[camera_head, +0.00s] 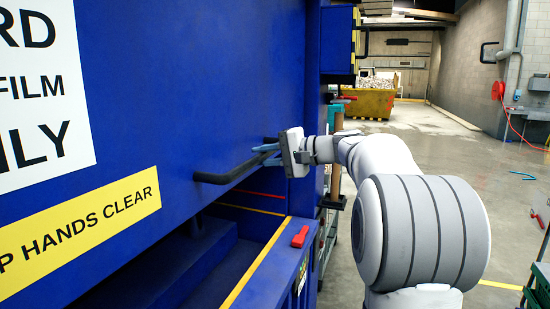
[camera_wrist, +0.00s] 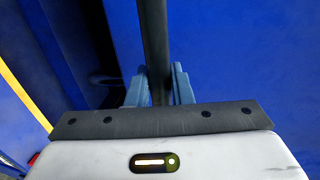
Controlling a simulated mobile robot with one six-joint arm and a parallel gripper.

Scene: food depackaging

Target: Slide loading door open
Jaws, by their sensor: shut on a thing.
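The blue loading door (camera_head: 130,110) fills the left of the head view, with a white sign and a yellow "hands clear" label. It also fills much of the wrist view (camera_wrist: 255,60). A dark bar handle (camera_head: 220,177) runs along its lower edge. My gripper (camera_head: 268,154) is at the handle's right end. In the wrist view, the two blue-grey fingers of my gripper (camera_wrist: 160,85) stand on either side of the dark handle (camera_wrist: 154,40), shut on it. Below the door is a dark opening (camera_head: 215,250).
A yellow-striped blue edge (camera_head: 262,262) borders the opening, with a red item (camera_head: 300,237) on it. A yellow skip (camera_head: 370,102) stands at the back. Open concrete floor (camera_head: 440,150) lies to the right. A red hose reel (camera_head: 498,90) hangs on the right wall.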

